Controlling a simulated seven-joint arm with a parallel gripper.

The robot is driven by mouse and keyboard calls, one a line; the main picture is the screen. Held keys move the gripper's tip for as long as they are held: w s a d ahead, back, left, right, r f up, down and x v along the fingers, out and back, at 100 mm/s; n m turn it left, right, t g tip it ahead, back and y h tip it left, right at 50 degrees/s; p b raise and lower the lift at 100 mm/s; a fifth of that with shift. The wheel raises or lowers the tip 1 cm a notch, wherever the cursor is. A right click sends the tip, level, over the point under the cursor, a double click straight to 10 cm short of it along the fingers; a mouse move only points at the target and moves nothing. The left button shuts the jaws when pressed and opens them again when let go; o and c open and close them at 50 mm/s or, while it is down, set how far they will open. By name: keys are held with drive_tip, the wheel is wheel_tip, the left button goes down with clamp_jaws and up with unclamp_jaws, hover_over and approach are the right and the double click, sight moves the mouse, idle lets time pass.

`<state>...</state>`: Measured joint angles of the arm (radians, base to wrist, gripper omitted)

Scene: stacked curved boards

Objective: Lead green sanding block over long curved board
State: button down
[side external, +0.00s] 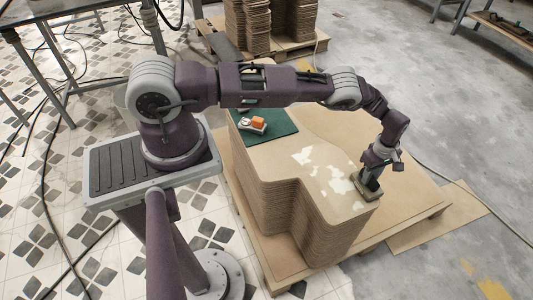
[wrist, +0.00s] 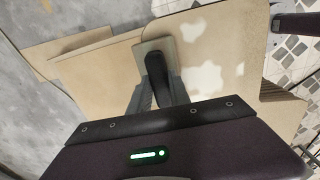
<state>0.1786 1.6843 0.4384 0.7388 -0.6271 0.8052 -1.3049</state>
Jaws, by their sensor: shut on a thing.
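The long curved board (side external: 283,160) is the top of a tall stack, light brown with several white patches. It also shows in the wrist view (wrist: 222,28). The sanding block has a flat greenish-grey pad (side external: 367,193) and a dark handle. It is at the board's far right end; in the wrist view the pad (wrist: 141,48) seems to reach past the board's edge. My gripper (side external: 373,179) is shut on the block's black handle, with a finger on each side in the wrist view (wrist: 157,92). Contact under the pad is hidden.
The stack stands on a wooden pallet (side external: 420,215). More stacked boards (side external: 247,25) stand behind.

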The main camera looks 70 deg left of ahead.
sight(357, 172)
drive_tip(key=shift+s+a+f, duration=0.15)
drive_tip(key=shift+a, duration=0.25)
drive_tip(key=shift+s+a+f, duration=0.1)
drive_tip(key=shift+a+f, duration=0.05)
drive_tip(key=shift+a, duration=0.25)
drive_tip(key=shift+s+a, duration=0.15)
drive_tip(key=shift+a, duration=1.5)
drive_tip(key=shift+a+r, duration=0.1)
drive_tip(key=shift+w+a+r, duration=0.1)
drive_tip(key=shift+a, duration=0.6)
drive_tip(key=shift+w+a+r, duration=0.1)
drive_tip(key=shift+a, duration=0.6)
drive_tip(key=shift+w, duration=0.1)
